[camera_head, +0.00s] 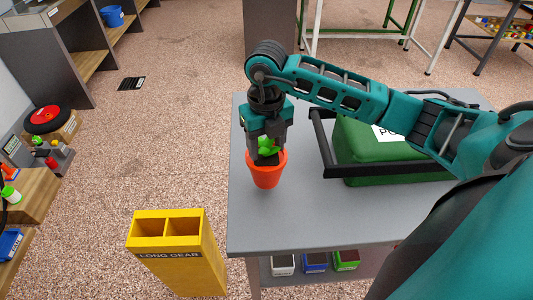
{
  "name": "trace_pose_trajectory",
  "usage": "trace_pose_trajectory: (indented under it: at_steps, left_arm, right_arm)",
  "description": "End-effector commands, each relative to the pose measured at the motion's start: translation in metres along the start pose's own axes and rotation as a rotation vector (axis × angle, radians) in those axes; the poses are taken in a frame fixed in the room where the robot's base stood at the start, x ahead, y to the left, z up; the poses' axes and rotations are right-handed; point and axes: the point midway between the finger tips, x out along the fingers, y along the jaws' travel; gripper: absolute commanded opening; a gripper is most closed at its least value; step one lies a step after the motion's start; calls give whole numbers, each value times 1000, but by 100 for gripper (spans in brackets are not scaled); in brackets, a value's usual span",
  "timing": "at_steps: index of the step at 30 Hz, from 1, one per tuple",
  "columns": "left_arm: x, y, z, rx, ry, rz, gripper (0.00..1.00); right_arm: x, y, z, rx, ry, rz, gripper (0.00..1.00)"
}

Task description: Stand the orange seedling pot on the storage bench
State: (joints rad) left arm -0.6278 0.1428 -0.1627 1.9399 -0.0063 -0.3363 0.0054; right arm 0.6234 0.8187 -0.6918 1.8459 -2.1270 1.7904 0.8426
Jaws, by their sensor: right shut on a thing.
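The orange seedling pot (266,172) with a green plant is upright at the left side of a grey-topped table (290,222). My right gripper (267,155) points down from above and is shut on the pot at its rim and plant. The gripper hides part of the plant. I cannot tell for sure whether the pot's base touches the grey top. My left gripper is not in view. No label in view marks which surface is the storage bench.
A green case (375,150) with a dark handle (322,150) lies right of the pot. A yellow two-slot bin (180,255) marked LONG GEAR stands left of the table. Small bins (315,262) sit on the shelf below. The front left tabletop is clear.

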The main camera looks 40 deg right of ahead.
Motion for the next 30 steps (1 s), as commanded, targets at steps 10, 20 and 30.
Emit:
trace_pose_trajectory:
  at_steps: [10,20,30]
  left_arm:
    - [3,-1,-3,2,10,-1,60]
    - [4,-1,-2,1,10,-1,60]
    - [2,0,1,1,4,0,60]
  right_arm:
    - [33,0,0,-1,-1,1,0]
    - [35,0,0,0,1,0,67]
    - [35,0,0,0,2,-1,82]
